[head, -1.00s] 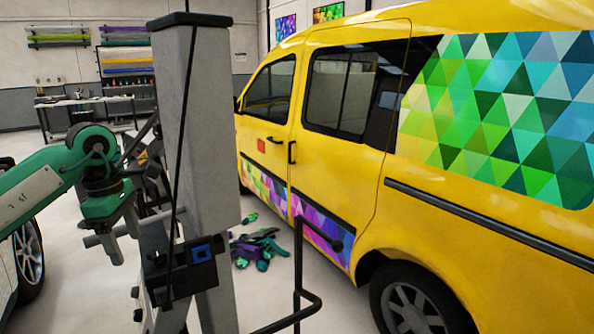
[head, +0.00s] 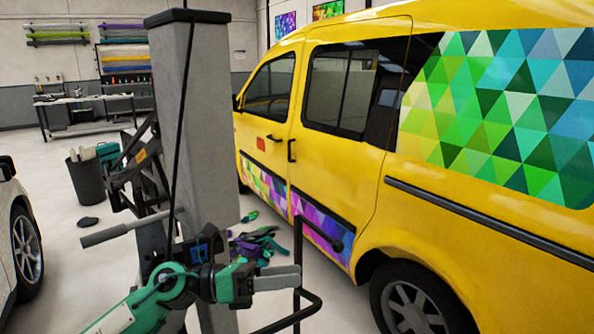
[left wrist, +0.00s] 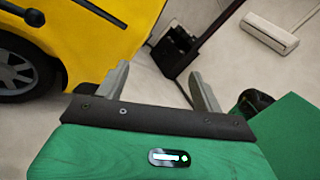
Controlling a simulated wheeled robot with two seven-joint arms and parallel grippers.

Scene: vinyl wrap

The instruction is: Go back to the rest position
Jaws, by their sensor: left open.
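My left gripper (head: 294,277) is low in the head view, in front of the grey lift post (head: 195,150) and pointing right. Its two grey fingers overlap there. In the left wrist view the left gripper (left wrist: 163,82) has its fingers spread apart with nothing between them, only bare floor and the post's dark foot behind. My green and white left forearm comes in from the bottom left. My right gripper is in neither view.
A yellow van (head: 350,170) with triangle-patterned wrap stands to the right. Scraps of wrap (head: 258,245) lie on the floor behind the post. A dark bin (head: 86,180) and white car (head: 22,230) are at left.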

